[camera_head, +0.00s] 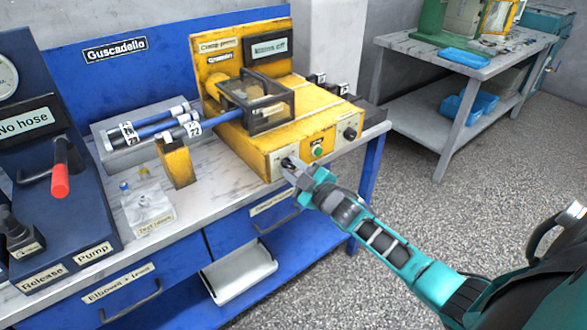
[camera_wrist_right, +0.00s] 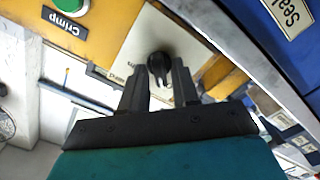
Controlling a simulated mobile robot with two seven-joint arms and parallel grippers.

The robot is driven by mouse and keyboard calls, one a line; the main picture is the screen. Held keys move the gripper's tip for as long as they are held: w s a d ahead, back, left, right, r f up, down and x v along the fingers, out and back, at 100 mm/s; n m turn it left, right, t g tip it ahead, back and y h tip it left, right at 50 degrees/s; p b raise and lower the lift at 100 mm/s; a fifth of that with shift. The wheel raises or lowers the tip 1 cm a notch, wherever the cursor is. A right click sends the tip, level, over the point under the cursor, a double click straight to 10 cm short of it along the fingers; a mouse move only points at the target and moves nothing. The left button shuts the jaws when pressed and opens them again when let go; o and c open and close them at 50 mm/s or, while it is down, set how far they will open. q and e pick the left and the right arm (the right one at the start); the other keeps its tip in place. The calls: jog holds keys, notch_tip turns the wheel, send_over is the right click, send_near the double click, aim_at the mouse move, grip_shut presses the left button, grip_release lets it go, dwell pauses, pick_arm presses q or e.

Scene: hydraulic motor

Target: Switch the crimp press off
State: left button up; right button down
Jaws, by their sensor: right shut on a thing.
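The yellow crimp press (camera_head: 268,143) stands on the right part of the blue bench. Its front has a green button (camera_head: 318,152) in the middle and a dark round knob (camera_head: 349,133) at the right. A panel behind it carries a dark display (camera_head: 268,48) that seems to read "Mains off". My right gripper (camera_head: 292,168) is at the left end of the press front. In the right wrist view its fingers (camera_wrist_right: 160,84) are around a black rotary switch (camera_wrist_right: 159,64) on a white plate. The green button also shows there (camera_wrist_right: 70,5). My left gripper is out of view.
A blue hose (camera_head: 215,120) runs into the press opening. A yellow block (camera_head: 178,163), a clear bag (camera_head: 148,208) and a pump unit with a red-handled lever (camera_head: 60,178) are at left. A grey table (camera_head: 470,65) stands at back right.

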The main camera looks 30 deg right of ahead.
dwell(0.5)
jog(key=c, duration=1.1)
grip_release()
jog(key=shift+c, duration=0.2)
jog(key=shift+s, duration=0.1)
jog(key=s, duration=1.2)
jog(key=shift+s+d+p, duration=0.35)
jog(key=shift+d+p, duration=0.1)
jog(key=s+a+f+m+g, duration=0.2)
jog(key=s+a+f, duration=0.1)
jog(key=a, duration=0.3)
jog(key=s+a+f+m+g, duration=0.2)
jog(key=s+a+f, duration=0.2)
jog(key=s+a, duration=0.1)
jog(key=s+a+f+m+g+y, duration=0.1)
jog(key=s+a+f+m+g, duration=0.2)
jog(key=a, duration=0.4)
jog(key=shift+s+f, duration=0.15)
jog(key=shift+s, duration=0.7)
